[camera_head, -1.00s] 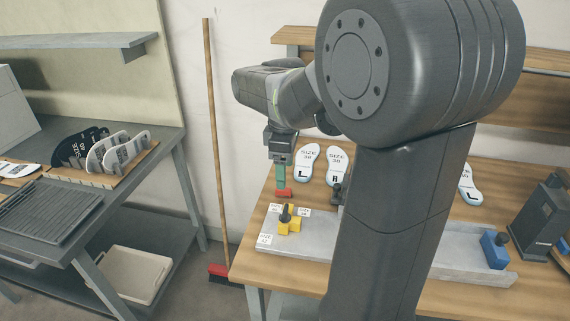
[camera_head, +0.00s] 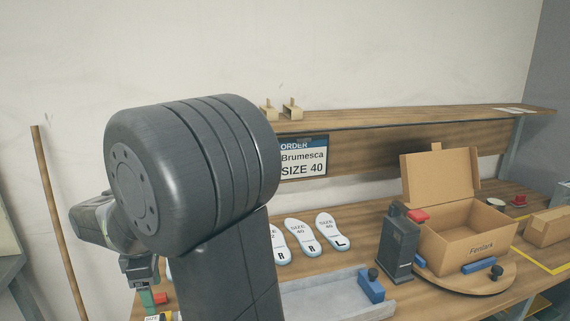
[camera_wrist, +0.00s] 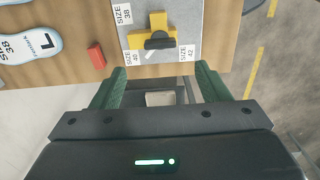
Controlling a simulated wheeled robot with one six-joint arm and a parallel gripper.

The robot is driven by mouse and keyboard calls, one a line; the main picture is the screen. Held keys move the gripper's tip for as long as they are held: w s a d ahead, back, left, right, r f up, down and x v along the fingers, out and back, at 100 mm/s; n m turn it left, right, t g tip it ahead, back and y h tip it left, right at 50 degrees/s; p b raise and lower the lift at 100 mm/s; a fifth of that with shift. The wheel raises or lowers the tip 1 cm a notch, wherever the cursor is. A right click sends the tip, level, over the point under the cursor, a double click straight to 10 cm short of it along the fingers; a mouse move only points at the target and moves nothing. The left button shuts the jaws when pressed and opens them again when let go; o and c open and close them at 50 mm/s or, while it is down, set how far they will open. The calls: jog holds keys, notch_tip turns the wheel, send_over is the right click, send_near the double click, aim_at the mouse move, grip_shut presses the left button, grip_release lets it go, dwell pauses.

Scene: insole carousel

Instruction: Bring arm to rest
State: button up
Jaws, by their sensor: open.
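My arm (camera_head: 195,165) stands on the left of the head view and is bent down toward the bench's left end. My gripper (camera_wrist: 160,80) shows two green fingers spread wide with nothing between them. Its tip also shows low in the head view (camera_head: 147,298). In the wrist view it is over the bench's edge, with a red block (camera_wrist: 96,56) up and left of the left finger and a yellow piece with a dark knob (camera_wrist: 158,24) beyond the fingertips.
White insoles (camera_head: 299,238) lie on the bench. A grey tray (camera_head: 325,290) has a blue block (camera_head: 371,285) at its right end. An open cardboard box (camera_head: 465,250) stands on a round wooden turntable (camera_head: 470,283), beside a dark upright device (camera_head: 398,245). An order sign (camera_head: 303,160) reads Brumesca, size 40.

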aim_at(161, 320)
notch_tip(161, 320, down, 10)
jog(key=shift+r, duration=0.25)
jog(key=shift+r, duration=0.1)
